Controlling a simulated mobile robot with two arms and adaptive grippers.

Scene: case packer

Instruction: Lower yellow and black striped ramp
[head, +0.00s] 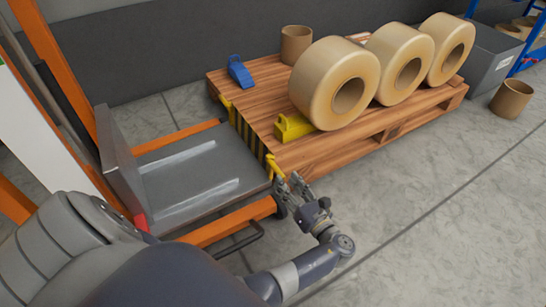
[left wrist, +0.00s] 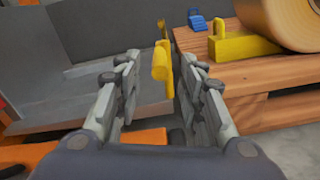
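The yellow and black striped ramp (head: 247,134) runs along the gap between the grey lift platform (head: 188,172) and the wooden pallet. It seems to stand up steeply, but its exact tilt is hard to tell. A yellow handle (head: 273,167) sticks out at its near end. My left gripper (head: 291,187) is at this near end, beside the handle. In the left wrist view, the fingers (left wrist: 155,85) are spread apart and the yellow handle (left wrist: 161,72) shows in the space between them, a little ahead. I cannot tell whether they touch it. My right gripper is not in view.
The wooden pallet (head: 374,133) holds several large tan rolls (head: 327,82), a yellow chock (head: 294,126) and a blue chock (head: 240,72). An orange frame (head: 238,220) surrounds the platform. A grey bin (head: 490,58) stands at the back right.

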